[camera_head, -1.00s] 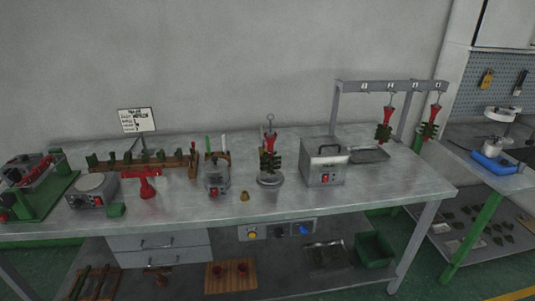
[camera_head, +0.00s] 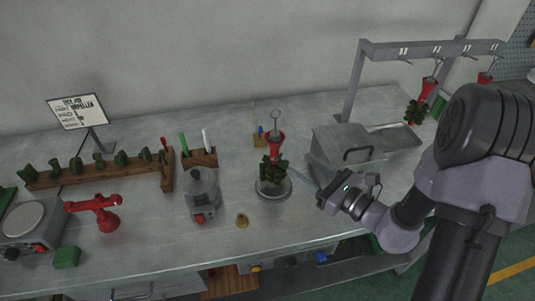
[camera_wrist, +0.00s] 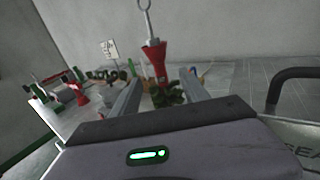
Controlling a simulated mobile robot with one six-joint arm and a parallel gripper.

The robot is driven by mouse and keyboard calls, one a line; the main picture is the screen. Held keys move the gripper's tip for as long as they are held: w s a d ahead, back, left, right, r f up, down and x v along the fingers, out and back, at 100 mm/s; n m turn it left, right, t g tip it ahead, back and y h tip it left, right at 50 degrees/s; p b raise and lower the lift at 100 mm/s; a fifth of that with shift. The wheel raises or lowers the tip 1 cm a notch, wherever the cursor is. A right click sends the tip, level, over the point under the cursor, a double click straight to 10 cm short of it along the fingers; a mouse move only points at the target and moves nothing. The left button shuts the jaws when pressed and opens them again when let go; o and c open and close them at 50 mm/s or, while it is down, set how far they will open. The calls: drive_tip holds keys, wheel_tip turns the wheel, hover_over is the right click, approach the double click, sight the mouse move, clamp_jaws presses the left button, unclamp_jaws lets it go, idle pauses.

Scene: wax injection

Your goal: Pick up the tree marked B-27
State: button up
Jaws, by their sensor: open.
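A wax tree (camera_head: 272,160) with a red cup on top, green pieces below and a wire hook stands upright on a round metal base (camera_head: 274,188). It also shows in the wrist view (camera_wrist: 155,62), between and beyond my finger tips. Another similar tree (camera_head: 421,100) hangs from the grey rack, and a further one (camera_head: 485,77) is mostly hidden behind my arm. No B-27 mark is readable on any of them. My gripper (camera_head: 310,176) is open and empty, to the right of the standing tree; in the wrist view its fingers (camera_wrist: 158,92) point toward it.
A metal box with a handle (camera_head: 345,150) stands close by my gripper, right of the standing tree. A glass-topped pot (camera_head: 201,190) and a small brass piece (camera_head: 242,220) are to the left. A hooked rack (camera_head: 430,48) stands at the back right. Bench between is clear.

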sight(274, 162)
drive_tip(key=b+x, duration=0.2)
drive_tip(key=x, duration=1.1)
drive_tip(key=shift+a+b, duration=0.3)
drive_tip(key=shift+b, duration=0.1)
clamp_jaws()
idle(0.5)
